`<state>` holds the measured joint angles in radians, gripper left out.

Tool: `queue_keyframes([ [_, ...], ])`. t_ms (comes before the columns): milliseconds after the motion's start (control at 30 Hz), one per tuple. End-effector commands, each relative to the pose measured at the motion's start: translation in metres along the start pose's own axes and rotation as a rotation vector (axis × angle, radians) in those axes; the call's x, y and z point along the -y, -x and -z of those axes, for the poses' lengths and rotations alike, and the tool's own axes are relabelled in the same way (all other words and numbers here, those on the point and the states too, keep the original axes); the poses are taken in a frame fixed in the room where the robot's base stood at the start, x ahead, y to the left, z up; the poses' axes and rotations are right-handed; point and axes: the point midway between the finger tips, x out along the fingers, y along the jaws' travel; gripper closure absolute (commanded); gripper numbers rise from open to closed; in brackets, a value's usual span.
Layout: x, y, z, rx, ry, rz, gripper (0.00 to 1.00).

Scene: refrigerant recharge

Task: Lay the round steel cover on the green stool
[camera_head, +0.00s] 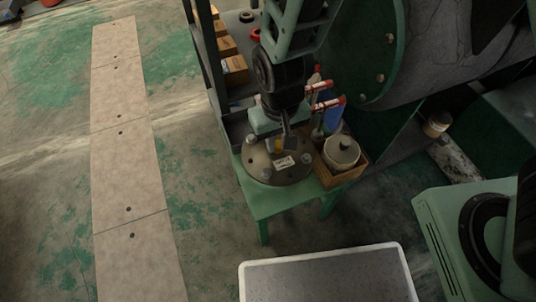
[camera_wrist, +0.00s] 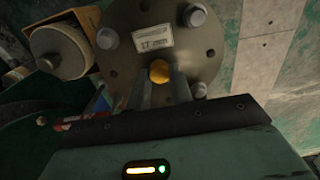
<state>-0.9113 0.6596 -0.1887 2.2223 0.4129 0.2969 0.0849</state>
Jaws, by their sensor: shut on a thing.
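The round steel cover (camera_head: 272,168) is a dark grey disc with bolts near its rim, a pale label and a yellow knob in the middle. In the head view it is at the top of the green stool (camera_head: 262,204); whether it rests fully on the stool top is hard to tell. My gripper (camera_head: 286,138) is above the cover, its fingers closed at the knob. In the wrist view the cover (camera_wrist: 168,45) fills the upper middle, and my gripper's fingers (camera_wrist: 160,85) are shut on the yellow knob (camera_wrist: 159,72). Part of the cover is hidden by the fingers.
A wooden box (camera_head: 345,176) with a lidded pot (camera_head: 341,152) and red-handled tools stands right beside the cover. A dark shelf with small boxes (camera_head: 235,70) is behind. A grey-topped cart (camera_head: 325,278) is in front. Open floor lies left.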

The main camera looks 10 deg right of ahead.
Motion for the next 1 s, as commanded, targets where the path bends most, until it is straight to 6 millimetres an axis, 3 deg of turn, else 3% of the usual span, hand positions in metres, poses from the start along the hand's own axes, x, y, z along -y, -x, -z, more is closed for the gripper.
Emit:
queue_keyframes([
  [167,0.0,-0.013,0.0,-0.006,-0.001,0.0,1.0],
  [433,0.0,-0.056,0.001,-0.006,-0.002,0.0,1.0],
  [667,0.001,-0.072,0.001,-0.006,0.001,0.001,1.0],
  [867,0.0,-0.097,0.001,-0.005,0.0,0.0,1.0],
  [1000,0.0,-0.1,0.001,-0.007,0.001,0.001,1.0],
])
